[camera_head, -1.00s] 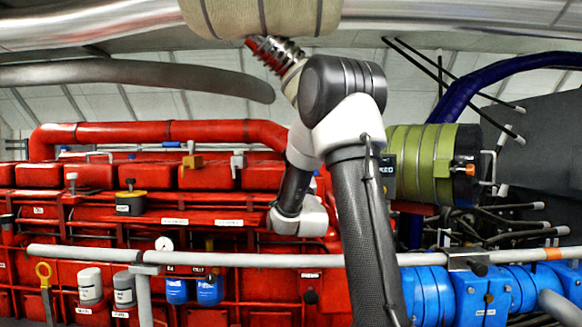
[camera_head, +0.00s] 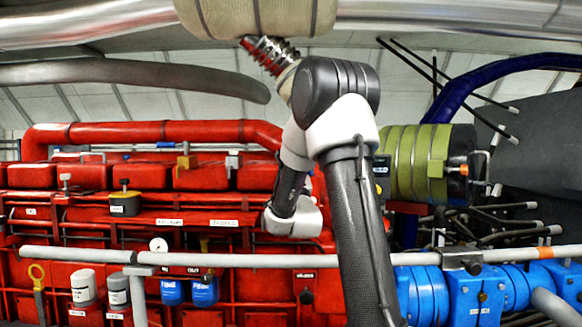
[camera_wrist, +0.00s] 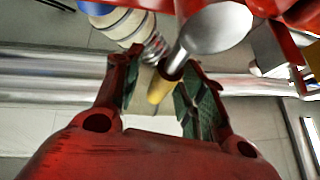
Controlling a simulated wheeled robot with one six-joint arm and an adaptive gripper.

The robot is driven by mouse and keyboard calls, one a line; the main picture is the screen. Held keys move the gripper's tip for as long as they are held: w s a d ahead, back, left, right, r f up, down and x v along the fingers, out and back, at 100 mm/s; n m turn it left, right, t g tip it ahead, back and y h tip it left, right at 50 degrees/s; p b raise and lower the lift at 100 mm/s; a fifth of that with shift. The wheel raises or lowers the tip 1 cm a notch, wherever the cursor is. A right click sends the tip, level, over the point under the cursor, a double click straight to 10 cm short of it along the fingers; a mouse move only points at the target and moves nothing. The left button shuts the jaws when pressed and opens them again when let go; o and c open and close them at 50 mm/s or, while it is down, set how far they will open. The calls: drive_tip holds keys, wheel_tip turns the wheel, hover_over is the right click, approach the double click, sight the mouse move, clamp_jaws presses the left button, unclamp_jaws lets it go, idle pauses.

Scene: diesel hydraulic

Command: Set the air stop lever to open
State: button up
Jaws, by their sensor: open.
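In the wrist view my red gripper (camera_wrist: 159,62) is open, with a green-lined finger on each side. A short lever (camera_wrist: 163,86) with a yellow end lies between the fingers near their tips. It has a dark red collar and a broad silver head above. I cannot tell whether either finger touches it, or for sure that it is the air stop lever. In the head view my arm bends over at the top and comes down before the red engine (camera_head: 150,215). I cannot make out the gripper's fingers there.
A beige wrapped pipe (camera_head: 258,14) with a metal bellows hangs overhead, close to my arm. A pale rail (camera_head: 230,258) crosses in front of the engine. Blue housings (camera_head: 470,295) and a green cylinder (camera_head: 415,160) stand at right. Red metal (camera_wrist: 296,14) fills the wrist view's upper right.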

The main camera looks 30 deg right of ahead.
drive_tip(key=shift+r, duration=0.1)
wheel_tip(320, 180, up, 10)
drive_tip(key=shift+f, duration=0.1)
idle(0.7)
